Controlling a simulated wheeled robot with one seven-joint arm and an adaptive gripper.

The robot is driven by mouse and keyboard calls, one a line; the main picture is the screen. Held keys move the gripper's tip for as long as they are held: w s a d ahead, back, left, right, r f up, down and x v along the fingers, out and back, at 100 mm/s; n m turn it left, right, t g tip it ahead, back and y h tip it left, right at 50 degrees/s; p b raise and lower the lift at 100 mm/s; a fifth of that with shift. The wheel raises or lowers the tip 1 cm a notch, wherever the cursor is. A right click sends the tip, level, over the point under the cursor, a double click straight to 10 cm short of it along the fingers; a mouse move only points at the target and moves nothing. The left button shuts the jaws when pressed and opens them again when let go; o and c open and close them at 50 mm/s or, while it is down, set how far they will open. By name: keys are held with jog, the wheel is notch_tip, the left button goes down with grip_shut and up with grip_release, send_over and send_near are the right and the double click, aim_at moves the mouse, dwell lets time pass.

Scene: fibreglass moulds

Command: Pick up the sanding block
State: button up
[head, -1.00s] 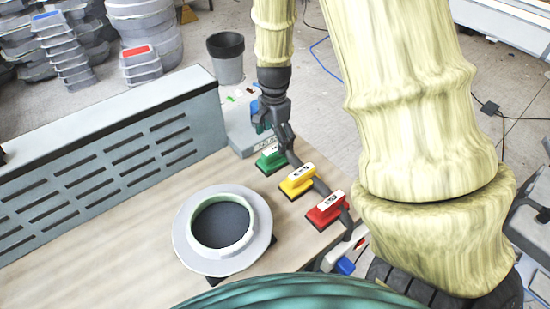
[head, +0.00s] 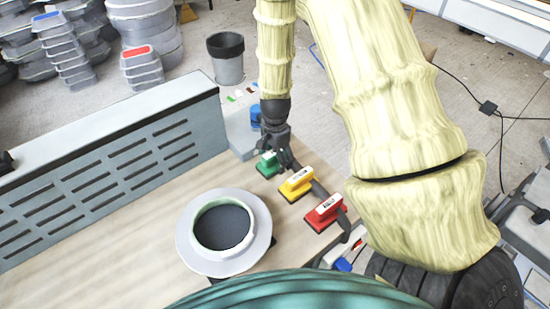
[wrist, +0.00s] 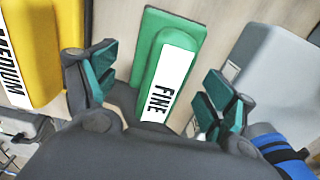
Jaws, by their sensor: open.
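Three sanding blocks lie in a row on the bench. The green block (head: 268,163) is farthest, the yellow block (head: 297,184) is in the middle, and the red block (head: 326,212) is nearest. In the wrist view the green block (wrist: 165,72) reads "FINE" and the yellow block (wrist: 35,50) reads "MEDIUM". My gripper (head: 277,153) is over the green block. In the wrist view my gripper (wrist: 155,98) is open, with one finger on each side of the green block's handle. I cannot tell whether the fingers touch it.
A round white mould (head: 190,249) stands on the bench (head: 90,265) left of the blocks. A slotted grey panel (head: 120,160) runs along the back. A grey box (head: 240,132) stands just beyond the green block; it also shows in the wrist view (wrist: 280,75).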

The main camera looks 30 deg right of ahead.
jog(key=shift+f, duration=0.65)
jog(key=c, duration=1.2)
jog(key=shift+r+b, duration=1.4)
jog(key=shift+r, duration=3.65)
jog(key=shift+o, duration=1.3)
jog(key=shift+a, duration=0.1)
jog(key=shift+c, duration=0.2)
